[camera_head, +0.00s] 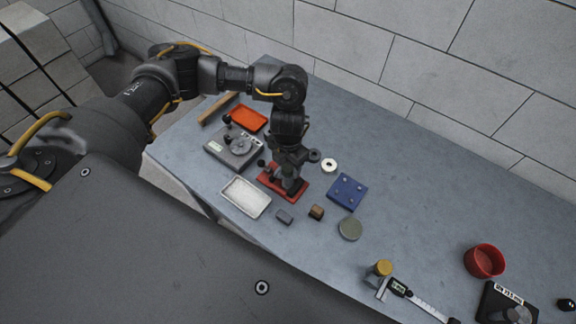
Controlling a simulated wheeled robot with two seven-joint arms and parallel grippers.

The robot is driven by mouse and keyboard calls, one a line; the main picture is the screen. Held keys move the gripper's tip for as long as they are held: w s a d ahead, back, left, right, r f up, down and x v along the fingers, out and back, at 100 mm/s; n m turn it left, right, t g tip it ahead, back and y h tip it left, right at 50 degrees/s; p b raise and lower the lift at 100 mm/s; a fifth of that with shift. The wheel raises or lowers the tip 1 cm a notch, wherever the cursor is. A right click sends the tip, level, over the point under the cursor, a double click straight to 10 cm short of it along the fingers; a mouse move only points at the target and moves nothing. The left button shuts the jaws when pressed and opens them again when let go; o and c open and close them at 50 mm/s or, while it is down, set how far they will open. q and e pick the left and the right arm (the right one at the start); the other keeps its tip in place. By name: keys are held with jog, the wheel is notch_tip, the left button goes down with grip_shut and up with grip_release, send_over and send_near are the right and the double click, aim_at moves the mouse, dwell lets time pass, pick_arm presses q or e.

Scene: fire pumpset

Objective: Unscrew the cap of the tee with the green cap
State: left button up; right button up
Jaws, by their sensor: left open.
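My left gripper (291,185) points down over a red base plate (267,178) near the middle of the table. It is open. A dark fitting seems to stand on this plate between or just beside the fingers. The gripper hides most of it, so I cannot tell whether it is the tee. No green cap can be made out. A flat grey-green disc (350,228) lies on the table to the right, apart from the gripper. My right gripper is not in view.
A white tray (246,197), a blue block (347,191), a white ring (329,165) and a small brown block (316,212) lie close around the gripper. A grey device (234,148) and an orange tray (249,118) stand behind left. A caliper (402,290) and a red bowl (484,261) are at right.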

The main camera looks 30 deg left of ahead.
pick_arm(q)
jog(key=shift+f+m+b, duration=0.2)
jog(key=shift+m+b, duration=0.4)
jog(key=shift+m, duration=0.6)
jog(key=shift+r+m, duration=0.15)
jog(key=shift+m, duration=0.25)
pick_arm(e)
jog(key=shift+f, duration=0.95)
pick_arm(q)
jog(key=c, duration=0.9)
jog(key=shift+r+n+p, duration=0.25)
jog(key=shift+n+p, duration=0.65)
jog(key=shift+p, duration=0.05)
jog(key=shift+c, duration=0.2)
jog(key=shift+n+p, duration=0.6)
jog(key=shift+n, duration=0.4)
jog(key=shift+f+n, duration=0.25)
jog(key=shift+n, duration=0.15)
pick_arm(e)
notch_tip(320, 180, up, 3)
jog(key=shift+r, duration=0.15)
